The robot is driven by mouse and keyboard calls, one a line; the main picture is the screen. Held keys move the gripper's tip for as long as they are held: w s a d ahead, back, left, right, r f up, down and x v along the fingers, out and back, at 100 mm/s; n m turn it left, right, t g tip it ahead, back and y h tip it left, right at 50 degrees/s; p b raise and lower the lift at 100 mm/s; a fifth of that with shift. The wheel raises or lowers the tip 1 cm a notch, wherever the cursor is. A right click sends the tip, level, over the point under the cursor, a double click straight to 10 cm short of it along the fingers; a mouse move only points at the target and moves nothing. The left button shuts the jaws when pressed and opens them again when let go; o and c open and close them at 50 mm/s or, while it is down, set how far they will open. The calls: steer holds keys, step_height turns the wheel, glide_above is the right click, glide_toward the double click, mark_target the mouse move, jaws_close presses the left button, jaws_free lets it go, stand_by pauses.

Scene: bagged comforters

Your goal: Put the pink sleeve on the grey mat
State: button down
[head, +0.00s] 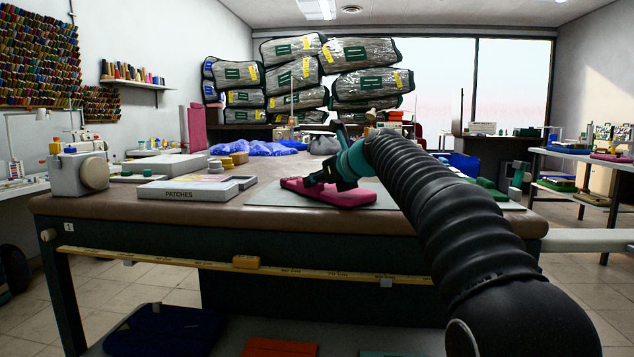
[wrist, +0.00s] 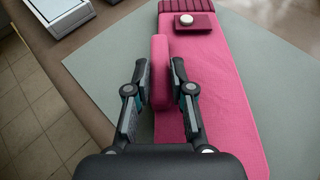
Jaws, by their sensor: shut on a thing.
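The pink sleeve (head: 322,192) lies flat over the grey mat (head: 262,194) near the table's front edge. In the wrist view the sleeve (wrist: 222,100) runs lengthwise over the mat (wrist: 284,85), with a ribbed cuff at the far end and a dark pink tab with a white button. Its near end runs behind my wrist. My gripper (wrist: 160,88) is shut on a raised pink ridge along the sleeve's left side, one finger on each side of it. In the head view my gripper (head: 338,180) is low over the sleeve. I cannot tell whether the sleeve fully touches the mat.
A box marked PATCHES (head: 185,191) and an open tray stand left of the mat. Blue cloth (head: 255,148) lies farther back. Bagged comforters (head: 290,75) are piled behind. A wooden ruler runs along the front edge.

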steer(key=shift+f, duration=0.1)
steer(key=c, duration=1)
jaws_free()
step_height(320, 180, up, 5)
glide_above(349, 198)
steer(key=shift+s, duration=0.2)
steer(key=shift+f, duration=0.1)
